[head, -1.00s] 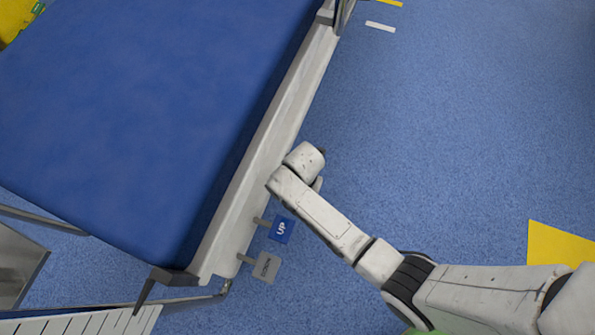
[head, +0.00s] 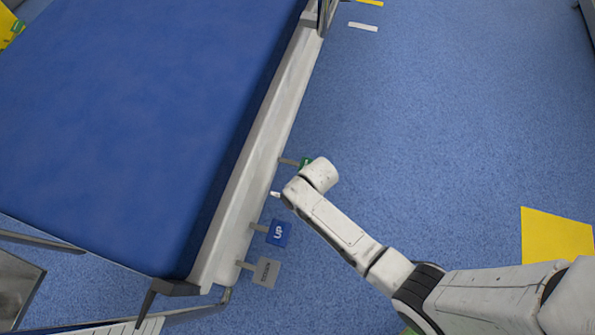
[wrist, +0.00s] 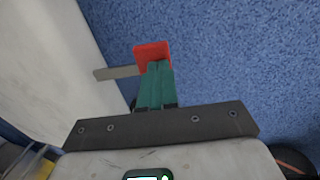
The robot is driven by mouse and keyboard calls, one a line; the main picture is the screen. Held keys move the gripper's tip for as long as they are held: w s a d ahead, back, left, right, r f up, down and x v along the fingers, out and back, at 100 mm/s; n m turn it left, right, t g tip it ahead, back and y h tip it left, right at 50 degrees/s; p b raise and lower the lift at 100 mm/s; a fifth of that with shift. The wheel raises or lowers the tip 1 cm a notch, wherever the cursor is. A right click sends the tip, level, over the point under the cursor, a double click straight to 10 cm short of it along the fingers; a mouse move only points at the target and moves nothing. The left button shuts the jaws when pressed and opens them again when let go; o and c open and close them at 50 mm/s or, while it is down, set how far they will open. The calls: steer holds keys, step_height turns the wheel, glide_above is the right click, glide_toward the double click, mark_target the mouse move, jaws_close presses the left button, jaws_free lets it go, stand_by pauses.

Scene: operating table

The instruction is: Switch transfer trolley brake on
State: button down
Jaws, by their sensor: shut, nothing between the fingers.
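The transfer trolley (head: 255,165) has a blue mattress and a pale side rail. A green pedal (head: 304,163) sticks out from the rail on a short lever, partly hidden by my arm. In the wrist view a red pedal (wrist: 152,50) sits on a grey lever (wrist: 116,73) beside the pale rail. I cannot tell if the red and green parts are one pedal. My gripper (wrist: 154,66) is shut and empty, its teal fingers reaching the lower edge of the red pedal in that view. Whether they touch it is unclear. The head view hides the fingers behind my arm.
A blue "UP" pedal (head: 278,232) and a grey pedal (head: 265,272), apparently marked "DOWN", stick out from the rail nearer the trolley's lower corner. The blue floor (head: 440,120) to the right is clear, with a yellow floor patch (head: 555,237).

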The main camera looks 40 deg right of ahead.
steer(key=shift+f+t, duration=0.25)
steer(key=shift+t, duration=0.05)
steer(key=shift+r, duration=0.15)
steer(key=shift+r+p, duration=0.7)
steer(key=shift+p, duration=0.2)
